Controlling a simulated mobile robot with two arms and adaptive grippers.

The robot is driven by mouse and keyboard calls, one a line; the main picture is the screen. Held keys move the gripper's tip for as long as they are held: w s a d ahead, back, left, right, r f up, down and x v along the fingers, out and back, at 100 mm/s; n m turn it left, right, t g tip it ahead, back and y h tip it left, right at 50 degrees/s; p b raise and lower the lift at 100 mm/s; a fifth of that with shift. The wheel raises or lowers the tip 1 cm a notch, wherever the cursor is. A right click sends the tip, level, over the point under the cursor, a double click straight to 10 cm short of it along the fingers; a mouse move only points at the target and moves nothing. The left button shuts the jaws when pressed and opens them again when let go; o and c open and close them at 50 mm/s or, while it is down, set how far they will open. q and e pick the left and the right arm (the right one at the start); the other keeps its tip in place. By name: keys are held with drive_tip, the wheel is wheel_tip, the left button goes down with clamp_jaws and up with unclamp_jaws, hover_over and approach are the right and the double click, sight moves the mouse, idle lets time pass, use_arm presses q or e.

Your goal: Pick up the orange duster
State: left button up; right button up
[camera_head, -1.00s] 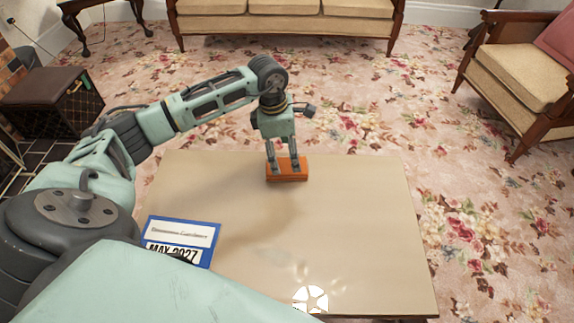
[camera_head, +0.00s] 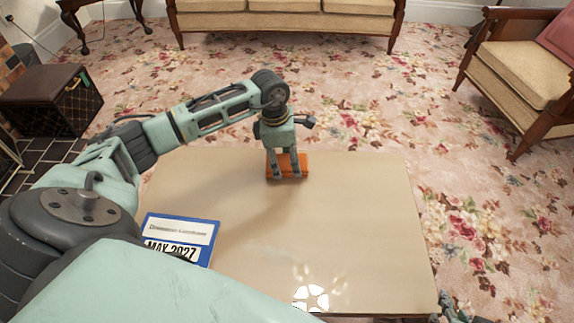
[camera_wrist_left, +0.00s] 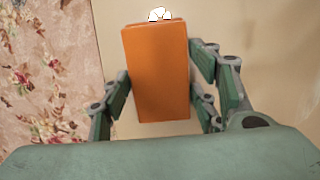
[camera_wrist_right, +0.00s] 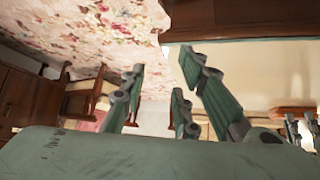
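The orange duster (camera_head: 302,160) is a block lying near the far edge of the beige table (camera_head: 360,230). My left gripper (camera_head: 286,174) is low over it, pointing down, with its fingers apart. In the left wrist view the duster (camera_wrist_left: 157,75) lies between the open fingers (camera_wrist_left: 160,105). The left finger is at its edge; a narrow gap shows on the right. Whether any finger touches it, I cannot tell. My right gripper (camera_head: 455,311) shows only partly at the table's near right corner. In the right wrist view its fingers (camera_wrist_right: 155,100) are apart and empty.
A blue-framed calendar card (camera_head: 180,238) reading MAY 2027 is at the table's left side. Bright white patches (camera_head: 310,297) show near the front edge. The table's middle and right are clear. A sofa (camera_head: 285,12) and armchair (camera_head: 525,75) stand beyond on floral carpet.

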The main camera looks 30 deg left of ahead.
sight(289, 161)
use_arm(q)
drive_tip(key=c, duration=0.6)
drive_tip(key=shift+r, duration=0.15)
